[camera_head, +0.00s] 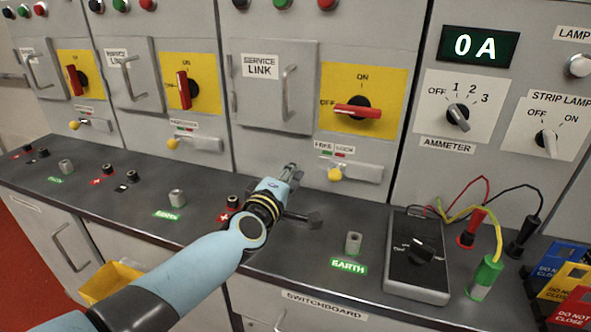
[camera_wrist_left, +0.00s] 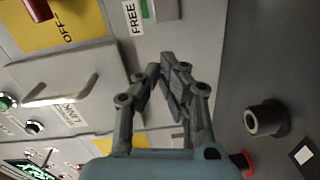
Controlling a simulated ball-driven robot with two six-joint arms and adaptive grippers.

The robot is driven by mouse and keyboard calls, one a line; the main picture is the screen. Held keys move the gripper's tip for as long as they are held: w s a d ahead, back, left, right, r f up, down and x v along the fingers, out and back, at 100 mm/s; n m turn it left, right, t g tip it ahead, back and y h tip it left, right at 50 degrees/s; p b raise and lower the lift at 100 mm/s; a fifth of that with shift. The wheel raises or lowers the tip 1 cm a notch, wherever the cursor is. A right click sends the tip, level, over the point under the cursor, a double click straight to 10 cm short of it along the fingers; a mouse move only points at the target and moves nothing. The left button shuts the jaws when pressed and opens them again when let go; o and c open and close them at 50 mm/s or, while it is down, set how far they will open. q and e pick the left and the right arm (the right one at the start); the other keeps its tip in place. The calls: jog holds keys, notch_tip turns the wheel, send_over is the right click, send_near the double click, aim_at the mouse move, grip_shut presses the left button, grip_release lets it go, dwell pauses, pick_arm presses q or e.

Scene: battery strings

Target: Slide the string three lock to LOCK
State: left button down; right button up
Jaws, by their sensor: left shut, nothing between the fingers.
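The string three lock is a pale slide plate (camera_head: 362,172) with a yellow knob (camera_head: 335,174), below the third yellow switch plate. The knob sits at the plate's left end, on the FREE side of the FREE/LOCK label (camera_head: 337,149). The red handle (camera_head: 358,110) above lies level, towards OFF. My left gripper (camera_head: 290,170) is shut and empty, left of the knob and apart from it. In the left wrist view its fingers (camera_wrist_left: 165,72) come together near a FREE label (camera_wrist_left: 131,18); the yellow knob is not visible there. My right gripper is not in view.
The dark bench carries an earth post (camera_head: 353,243), a black tester (camera_head: 418,258) with leads, and warning signs (camera_head: 560,285) at right. The service link door handle (camera_head: 289,92) juts out left of the switch.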

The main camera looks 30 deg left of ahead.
pick_arm(q)
jog(key=v, duration=0.8)
jog(key=shift+d, duration=0.4)
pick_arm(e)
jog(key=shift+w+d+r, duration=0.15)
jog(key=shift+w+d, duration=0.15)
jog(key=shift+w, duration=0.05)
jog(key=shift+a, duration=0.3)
